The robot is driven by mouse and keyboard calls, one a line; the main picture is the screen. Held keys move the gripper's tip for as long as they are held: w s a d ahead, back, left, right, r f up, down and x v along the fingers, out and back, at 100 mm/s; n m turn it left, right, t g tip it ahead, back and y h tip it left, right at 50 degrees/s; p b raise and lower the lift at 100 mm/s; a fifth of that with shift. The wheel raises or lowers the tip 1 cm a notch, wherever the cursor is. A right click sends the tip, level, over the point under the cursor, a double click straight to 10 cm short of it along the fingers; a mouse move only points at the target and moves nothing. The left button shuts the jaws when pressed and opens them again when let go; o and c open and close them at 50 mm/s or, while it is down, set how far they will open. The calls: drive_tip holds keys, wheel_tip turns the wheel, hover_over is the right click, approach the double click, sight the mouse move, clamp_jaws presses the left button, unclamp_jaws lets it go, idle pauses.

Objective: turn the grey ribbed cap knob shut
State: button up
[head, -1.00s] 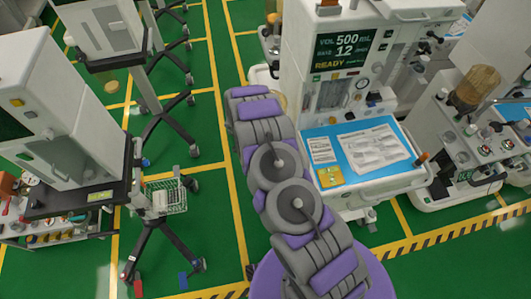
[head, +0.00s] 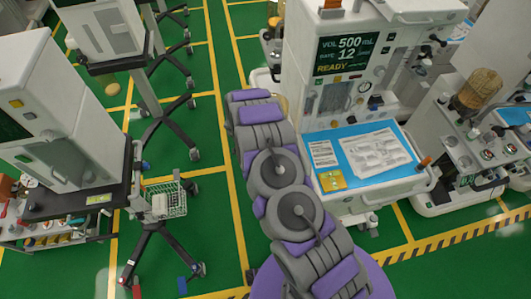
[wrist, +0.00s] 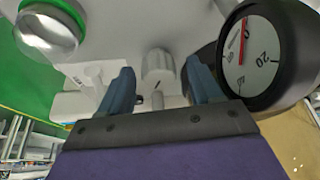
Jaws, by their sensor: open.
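The grey ribbed cap knob (wrist: 158,66) shows in the wrist view, on the pale machine body, between and beyond my fingertips. My gripper (wrist: 163,82) is open, with one blue-grey finger on each side of the knob's line. I see no contact between the fingers and the knob. In the head view my arm reaches to the anaesthesia cart (head: 410,22), and the gripper and the knob cannot be made out there.
A round dial gauge (wrist: 262,55) sits close to the right finger in the wrist view. In the head view a blue work surface (head: 395,182) with papers juts out right of my arm.

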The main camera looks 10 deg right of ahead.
drive_tip(key=shift+r, duration=0.1)
drive_tip(key=v, duration=1.7)
drive_tip(key=shift+a, duration=0.15)
drive_tip(key=shift+w, duration=0.1)
